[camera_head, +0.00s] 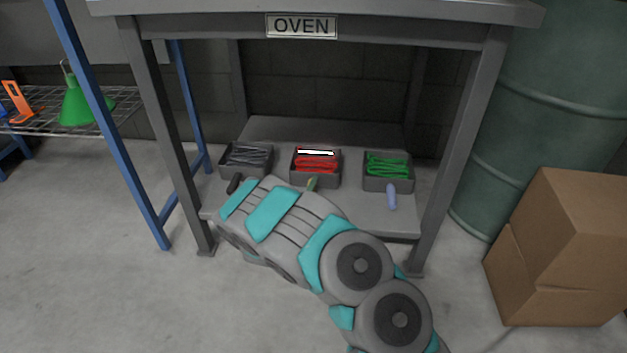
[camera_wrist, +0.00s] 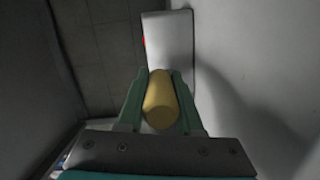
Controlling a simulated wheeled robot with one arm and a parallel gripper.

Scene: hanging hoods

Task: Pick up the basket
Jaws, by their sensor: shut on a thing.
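Three small dark baskets stand in a row on the low shelf under the oven table in the head view. The left basket (camera_head: 246,160) holds grey items and has a black handle (camera_head: 234,184). The middle basket (camera_head: 298,179) holds red items and has a yellowish handle (camera_head: 312,184). The right basket (camera_head: 375,185) holds green items and has a pale blue handle (camera_head: 391,197). In the wrist view, my gripper (camera_wrist: 160,78) is shut on the yellow handle (camera_wrist: 161,105), one finger on each side. My arm hides the gripper in the head view.
The "OVEN" sign (camera_head: 301,26) is on the tabletop's front edge. The table's front legs (camera_head: 160,125) stand either side of the shelf (camera_head: 345,206). Cardboard boxes (camera_head: 570,250) and a green drum (camera_head: 540,110) stand at right. A blue frame (camera_head: 110,120) stands at left.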

